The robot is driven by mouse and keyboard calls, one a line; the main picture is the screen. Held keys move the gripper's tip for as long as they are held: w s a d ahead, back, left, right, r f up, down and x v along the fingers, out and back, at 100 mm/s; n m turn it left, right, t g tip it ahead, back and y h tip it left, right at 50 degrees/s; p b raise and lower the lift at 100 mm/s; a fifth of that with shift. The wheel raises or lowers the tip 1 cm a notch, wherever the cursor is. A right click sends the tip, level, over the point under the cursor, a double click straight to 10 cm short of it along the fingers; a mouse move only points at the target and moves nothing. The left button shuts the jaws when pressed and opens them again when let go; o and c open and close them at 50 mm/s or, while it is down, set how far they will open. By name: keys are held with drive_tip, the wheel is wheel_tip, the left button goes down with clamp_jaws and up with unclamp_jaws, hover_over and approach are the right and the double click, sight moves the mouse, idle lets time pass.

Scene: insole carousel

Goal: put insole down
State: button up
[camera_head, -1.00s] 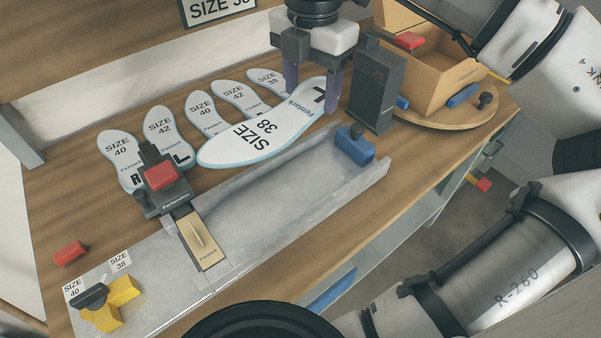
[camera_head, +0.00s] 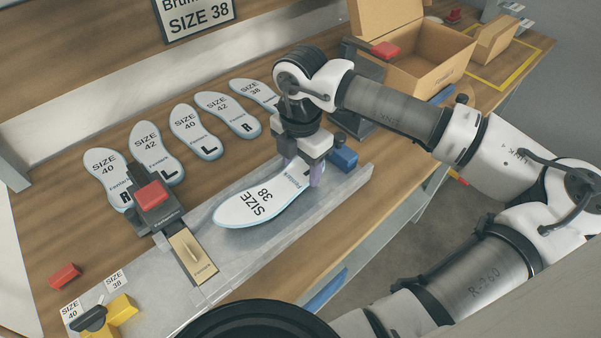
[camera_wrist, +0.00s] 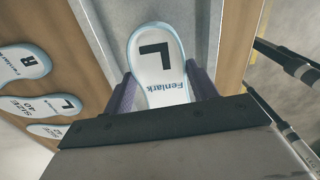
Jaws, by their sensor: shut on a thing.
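A white size 38 insole (camera_head: 258,203) with a pale blue edge lies along the grey metal channel (camera_head: 222,254), at or just above its floor; I cannot tell if it touches. My gripper (camera_head: 303,176) is shut on its heel end, fingers pointing down. In the wrist view the insole's heel, marked L (camera_wrist: 155,62), sits between the purple fingers (camera_wrist: 163,95). Its toe end points toward the red-topped clamp (camera_head: 152,198).
Several other insoles (camera_head: 190,130) lie in a row behind the channel. A blue block (camera_head: 343,158) stands at its right end. An open cardboard box (camera_head: 412,70) stands at the back right. A yellow block (camera_head: 121,308) and a red block (camera_head: 64,275) are at the front left.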

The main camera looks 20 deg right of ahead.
sight(301, 173)
drive_tip(key=shift+f+p, duration=0.35)
drive_tip(key=shift+f, duration=1.75)
drive_tip(key=shift+f, duration=0.15)
drive_tip(key=o, duration=1)
drive_tip(key=shift+c, duration=0.2)
wheel_tip(301, 173, up, 12)
drive_tip(key=b, duration=0.2)
drive_tip(key=shift+r, duration=0.2)
